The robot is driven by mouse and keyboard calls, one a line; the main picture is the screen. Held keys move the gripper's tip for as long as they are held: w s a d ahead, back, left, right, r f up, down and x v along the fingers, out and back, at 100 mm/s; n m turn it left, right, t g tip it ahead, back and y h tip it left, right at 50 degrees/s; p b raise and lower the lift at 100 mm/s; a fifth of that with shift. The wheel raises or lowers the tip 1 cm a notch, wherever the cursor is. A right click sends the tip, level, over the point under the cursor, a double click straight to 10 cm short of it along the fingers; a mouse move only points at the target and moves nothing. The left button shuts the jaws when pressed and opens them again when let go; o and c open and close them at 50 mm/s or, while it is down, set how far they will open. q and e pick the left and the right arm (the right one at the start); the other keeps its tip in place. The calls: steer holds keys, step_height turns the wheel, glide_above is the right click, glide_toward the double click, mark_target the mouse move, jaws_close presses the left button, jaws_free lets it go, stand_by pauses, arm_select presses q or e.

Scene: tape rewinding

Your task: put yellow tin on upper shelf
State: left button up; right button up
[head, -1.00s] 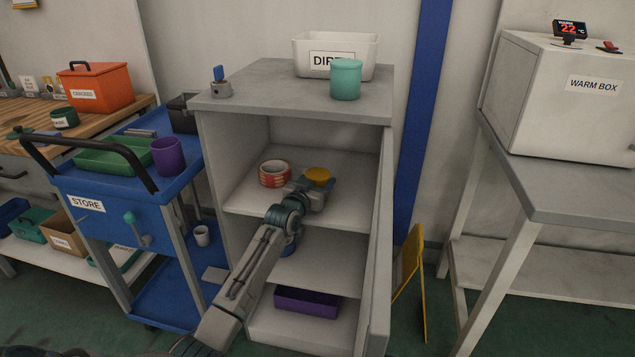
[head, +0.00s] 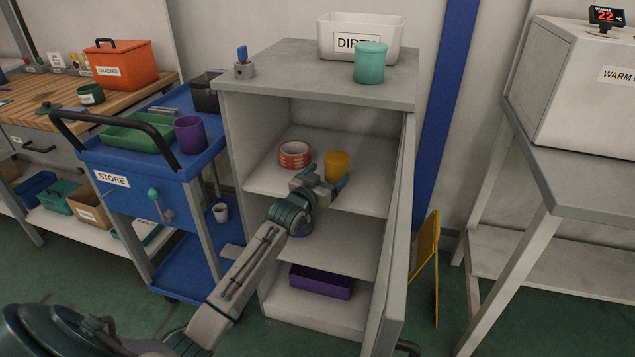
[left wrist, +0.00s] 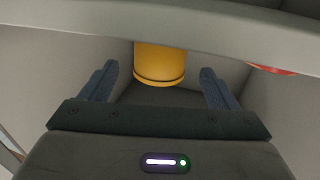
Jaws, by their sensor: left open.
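My right gripper is not in view.
The lower shelf holds a purple bin (head: 321,281). The cabinet door (head: 397,250) stands open at the right. A teal canister (head: 370,62) and a white DIRTY bin (head: 392,38) stand on top. A blue STORE cart (head: 130,192) is close at the left.

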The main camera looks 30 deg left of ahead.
arm_select(q)
steer(key=s+d+f+g, duration=0.35)
steer(key=s+f, duration=0.25)
steer(key=s, duration=0.5)
steer(key=s+d+f+g, duration=0.2)
steer(key=s+d+f, duration=0.3)
steer(key=s, duration=0.6)
steer(key=s+d+f+g, duration=0.2)
steer(key=s+g, duration=0.1)
steer(key=s, duration=0.8)
steer(key=s+d+f+m+g, duration=0.1)
steer(key=s+d+f+g, duration=0.1)
steer(key=s, duration=0.8)
steer(key=shift+s+d+f+g+h, duration=0.35)
steer(key=shift+s+d+g+h, duration=0.1)
steer(key=shift+g, duration=0.2)
